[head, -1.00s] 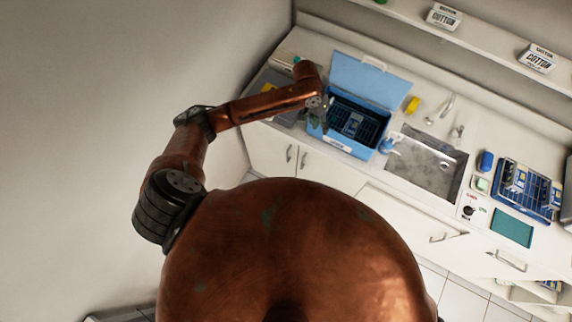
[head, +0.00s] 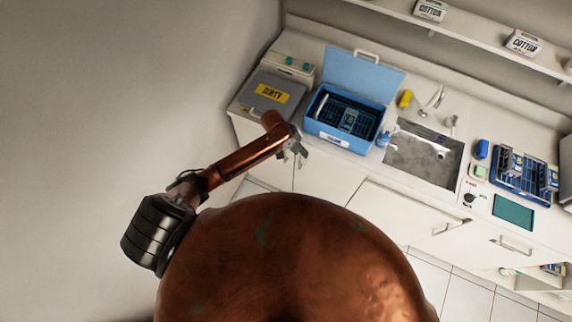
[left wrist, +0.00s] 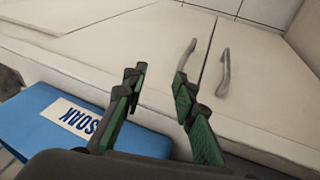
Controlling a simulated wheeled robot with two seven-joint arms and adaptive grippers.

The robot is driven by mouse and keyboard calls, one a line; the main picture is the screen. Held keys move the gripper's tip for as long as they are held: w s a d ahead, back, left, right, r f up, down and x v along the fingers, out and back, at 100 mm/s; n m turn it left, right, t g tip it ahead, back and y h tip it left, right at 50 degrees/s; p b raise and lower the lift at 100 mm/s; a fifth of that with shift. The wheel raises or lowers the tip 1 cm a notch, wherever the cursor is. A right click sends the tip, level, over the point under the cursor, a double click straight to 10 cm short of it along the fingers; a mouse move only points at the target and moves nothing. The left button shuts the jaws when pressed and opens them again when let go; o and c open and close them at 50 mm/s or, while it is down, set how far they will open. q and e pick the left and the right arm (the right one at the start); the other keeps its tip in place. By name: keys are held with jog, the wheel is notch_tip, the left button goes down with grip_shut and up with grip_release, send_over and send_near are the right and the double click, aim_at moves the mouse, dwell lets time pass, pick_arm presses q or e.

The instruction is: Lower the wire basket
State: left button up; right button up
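The wire basket (head: 337,109), dark, sits inside the blue soak box (head: 335,141) on the counter, with a blue packet (head: 348,121) in it. The box's blue lid (head: 352,74) stands open at the back. My left gripper (head: 299,152) is in front of the counter edge, to the lower left of the box and apart from it. In the left wrist view its two green-padded fingers (left wrist: 158,84) are spread with nothing between them, and the box's SOAK label (left wrist: 76,117) shows beside them. The basket does not show in that view. My right gripper is not in view.
A grey box marked DIRTY (head: 268,93) stands left of the soak box. The sink (head: 422,156), a yellow item (head: 405,99) and a spray bottle (head: 384,136) are to its right. A blue rack (head: 525,180) stands farther right. Cabinet doors with handles (left wrist: 186,54) lie below the counter.

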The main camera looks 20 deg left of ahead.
pick_arm(q)
jog(key=s+a+f+n+b, duration=0.1)
jog(key=a+f, duration=0.4)
jog(key=f, duration=0.6)
jog(key=shift+s+f+t+y+b, duration=0.15)
jog(key=shift+s+t+y+b, duration=0.25)
jog(key=shift+b, duration=0.15)
jog(key=s+a+f+y+b, duration=0.1)
jog(key=s+a+f+b, duration=0.15)
jog(key=s+f, duration=0.5)
jog(key=s+a+f+y+b, duration=0.1)
jog(key=s+a+f, duration=0.3)
jog(key=f, duration=0.6)
jog(key=s+a+f+b, duration=0.2)
jog(key=s+a+f, duration=0.25)
jog(key=f, duration=0.35)
jog(key=s+f+b, duration=0.1)
jog(key=s+f, duration=0.4)
jog(key=s, duration=0.5)
jog(key=s+f+m+g+y+b, duration=0.1)
jog(key=s+f, duration=0.4)
jog(key=s, duration=0.6)
jog(key=s+f+g+b, duration=0.1)
jog(key=s+f+b, duration=0.2)
jog(key=s+f, duration=0.3)
jog(key=s, duration=0.5)
jog(key=shift+s+d, duration=0.2)
jog(key=shift+s, duration=0.05)
